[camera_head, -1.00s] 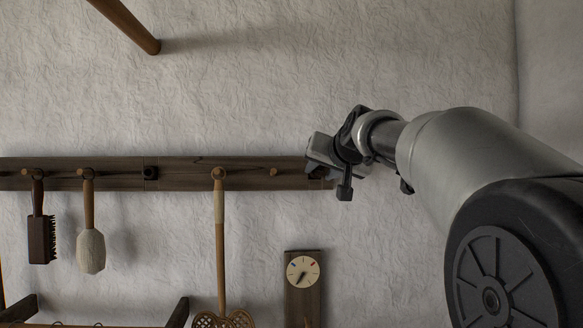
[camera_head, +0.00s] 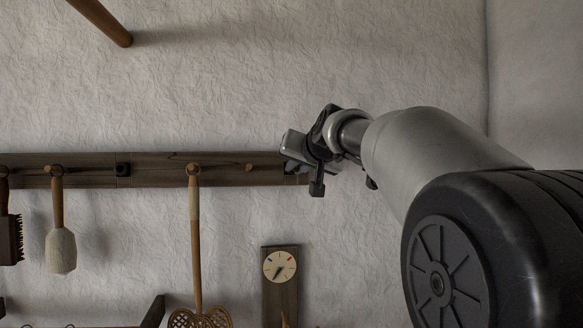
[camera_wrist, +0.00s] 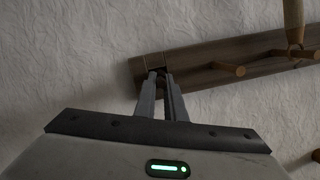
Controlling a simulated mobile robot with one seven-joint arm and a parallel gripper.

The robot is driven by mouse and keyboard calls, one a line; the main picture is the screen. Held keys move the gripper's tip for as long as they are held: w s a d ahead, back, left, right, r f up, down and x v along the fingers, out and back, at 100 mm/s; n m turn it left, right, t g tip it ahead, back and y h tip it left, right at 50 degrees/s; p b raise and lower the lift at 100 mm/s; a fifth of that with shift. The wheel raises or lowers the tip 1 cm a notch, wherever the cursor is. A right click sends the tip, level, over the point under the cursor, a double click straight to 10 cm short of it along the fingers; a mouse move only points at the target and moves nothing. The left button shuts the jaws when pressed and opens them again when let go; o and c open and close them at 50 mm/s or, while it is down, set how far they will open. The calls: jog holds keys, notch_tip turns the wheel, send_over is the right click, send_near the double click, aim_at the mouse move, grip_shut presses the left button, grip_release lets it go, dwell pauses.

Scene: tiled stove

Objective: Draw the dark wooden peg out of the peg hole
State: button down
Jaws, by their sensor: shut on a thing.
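The dark wooden rail (camera_head: 222,170) runs along the wall, and its end shows in the wrist view (camera_wrist: 200,70). My gripper (camera_wrist: 158,76) has its two narrow fingers at that rail end, shut on a small dark thing between the tips. It appears to be the dark peg, mostly hidden by the fingers. I cannot tell how deep it sits in its hole, which is hidden too.
Light wooden pegs stick out of the rail, one bare peg (camera_head: 249,167) nearest my gripper. A dial board (camera_head: 280,285) is below. The wall right of the rail is bare.

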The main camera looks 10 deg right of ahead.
jog(key=shift+s, duration=0.1)
jog(key=shift+a+f+b+v, duration=0.15)
jog(key=shift+b+v, duration=0.4)
jog(key=shift+v, duration=0.7)
jog(key=shift+a+f+b+v, duration=0.15)
jog(key=shift+b+v, duration=0.4)
jog(key=shift+v, duration=0.75)
jog(key=shift+s, duration=0.2)
jog(key=shift+f+b+v, duration=0.1)
jog(key=shift+b+v, duration=0.3)
jog(key=shift+v, duration=0.55)
jog(key=shift+f+b+v, duration=0.15)
jog(key=shift+b+v, duration=0.2)
jog(key=shift+v, duration=0.6)
